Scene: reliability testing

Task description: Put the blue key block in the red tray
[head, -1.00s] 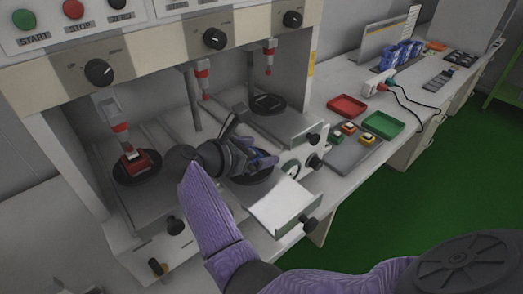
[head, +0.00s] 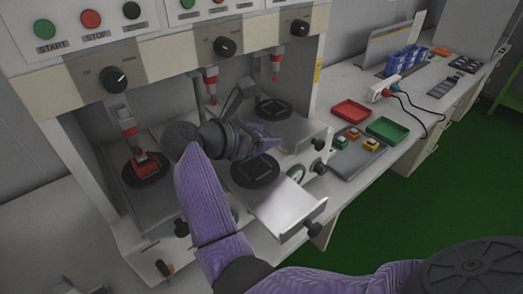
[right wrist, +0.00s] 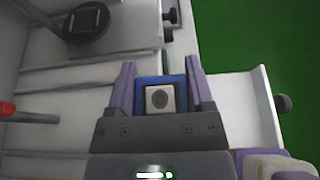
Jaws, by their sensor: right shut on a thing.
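The blue key block (right wrist: 173,82) with its pale button top sits between the fingers of my right gripper (right wrist: 160,85) in the right wrist view. My right gripper (head: 264,144) is shut on it. In the head view it is above and behind the middle station's round black fixture (head: 255,171), which looks empty; the block is mostly hidden there by the fingers. The red tray (head: 351,110) lies empty on the bench to the right, apart from the gripper. My left gripper is not in view.
A green tray (head: 388,130) and a grey tray (head: 358,158) with small key blocks lie near the red tray. A red block (head: 144,164) sits in the left station under a red-tipped press. Presses and the control panel overhang the stations. A cable lies on the bench farther right.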

